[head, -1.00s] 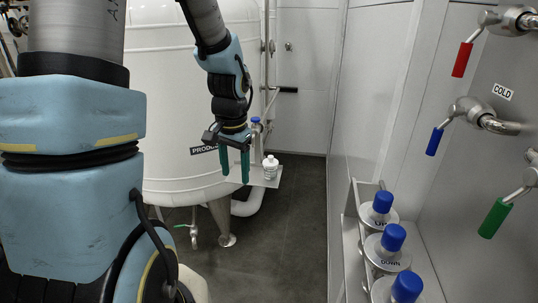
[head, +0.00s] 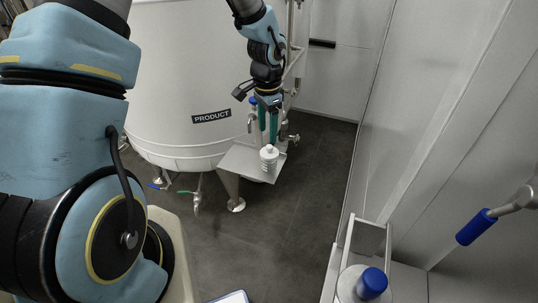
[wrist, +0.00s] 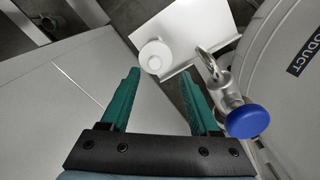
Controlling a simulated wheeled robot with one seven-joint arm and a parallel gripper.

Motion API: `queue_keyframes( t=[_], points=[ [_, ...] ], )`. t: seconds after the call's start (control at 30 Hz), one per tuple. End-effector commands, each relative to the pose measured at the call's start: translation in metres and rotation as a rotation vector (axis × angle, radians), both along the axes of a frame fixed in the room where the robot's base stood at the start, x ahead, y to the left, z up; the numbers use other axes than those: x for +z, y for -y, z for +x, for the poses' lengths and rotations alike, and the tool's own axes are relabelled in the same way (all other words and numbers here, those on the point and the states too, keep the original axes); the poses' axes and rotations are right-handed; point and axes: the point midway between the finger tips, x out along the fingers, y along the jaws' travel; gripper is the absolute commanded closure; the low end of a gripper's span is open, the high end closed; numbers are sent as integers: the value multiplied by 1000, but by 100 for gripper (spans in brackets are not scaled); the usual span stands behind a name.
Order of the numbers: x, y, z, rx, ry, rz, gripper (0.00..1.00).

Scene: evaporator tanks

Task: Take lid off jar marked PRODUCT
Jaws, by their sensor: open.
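A small white jar with a white lid (head: 269,151) stands upright on a white shelf (head: 238,160) beside a large white tank. In the wrist view its round lid (wrist: 155,57) shows just beyond my fingertips. No marking is readable on the jar; the PRODUCT label (head: 211,117) is on the tank. My gripper (head: 267,140) has its two green fingers pointing down, at the jar in the head view. In the wrist view my gripper (wrist: 160,75) is open, with nothing between its fingers. I cannot tell whether the fingers touch the lid.
A metal valve with a blue knob (wrist: 247,121) is close to my right finger in the wrist view. The tank (head: 170,75) stands at the left. A blue-capped container (head: 372,283) sits in a rack at lower right. A blue-handled tap (head: 476,227) is at right. The floor (head: 275,220) ahead is mostly clear.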

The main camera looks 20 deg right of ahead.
Motion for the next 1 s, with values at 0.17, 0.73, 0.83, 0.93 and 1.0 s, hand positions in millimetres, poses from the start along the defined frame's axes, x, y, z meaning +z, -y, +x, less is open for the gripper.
queue_keyframes(
  t=[0.17,0.73,0.83,0.93,1.0],
  points=[
    [-17,1,-3,-1,0,1,38],
    [-49,3,-6,1,0,0,40],
    [-49,3,-6,1,0,0,51],
    [-49,3,-6,1,0,0,63],
    [-49,3,-6,1,0,0,70]
  ],
)
